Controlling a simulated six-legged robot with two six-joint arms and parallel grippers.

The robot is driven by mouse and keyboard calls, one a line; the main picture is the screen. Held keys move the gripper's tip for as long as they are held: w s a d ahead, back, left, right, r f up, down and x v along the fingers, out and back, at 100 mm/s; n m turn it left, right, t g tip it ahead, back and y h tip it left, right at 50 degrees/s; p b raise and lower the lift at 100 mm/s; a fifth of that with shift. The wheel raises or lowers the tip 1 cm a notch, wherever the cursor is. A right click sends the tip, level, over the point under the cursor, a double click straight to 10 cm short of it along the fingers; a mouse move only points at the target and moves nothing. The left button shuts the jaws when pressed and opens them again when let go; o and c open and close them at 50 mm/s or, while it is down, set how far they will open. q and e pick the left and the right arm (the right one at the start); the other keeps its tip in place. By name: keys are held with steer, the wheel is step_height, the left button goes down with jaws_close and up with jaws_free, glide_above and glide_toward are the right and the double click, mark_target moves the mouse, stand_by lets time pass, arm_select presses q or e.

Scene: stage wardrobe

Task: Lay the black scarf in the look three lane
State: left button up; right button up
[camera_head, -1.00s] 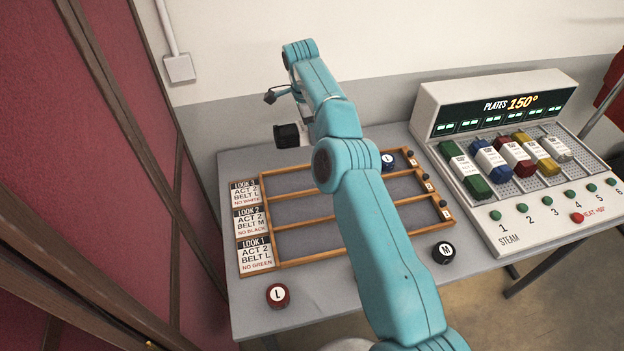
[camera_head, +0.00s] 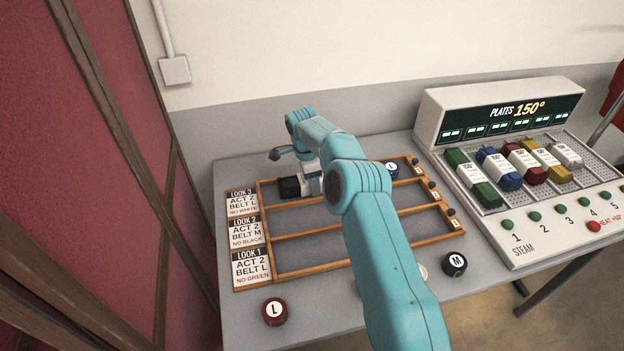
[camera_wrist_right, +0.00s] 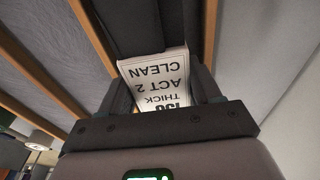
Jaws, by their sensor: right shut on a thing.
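The black scarf (camera_head: 289,187) is a small dark bundle at the left end of the look three lane, beside the LOOK 3 card (camera_head: 241,202). My right gripper (camera_head: 308,184) is shut on it. In the right wrist view the dark scarf (camera_wrist_right: 138,22) sits between the fingers (camera_wrist_right: 165,70), with a white tag reading CLEAN, ACT 2, THICK. Wooden dividers run alongside. The scarf is low in the lane; whether it touches the floor I cannot tell. The lane tray (camera_head: 330,268) has three lanes. My left gripper is not in view.
A red L roll (camera_head: 274,311) and a black M roll (camera_head: 454,264) lie in front of the tray. The steam console (camera_head: 500,240) with coloured bundles stands at right.

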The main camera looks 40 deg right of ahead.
steer(key=shift+f, duration=0.15)
steer(key=o, duration=0.9)
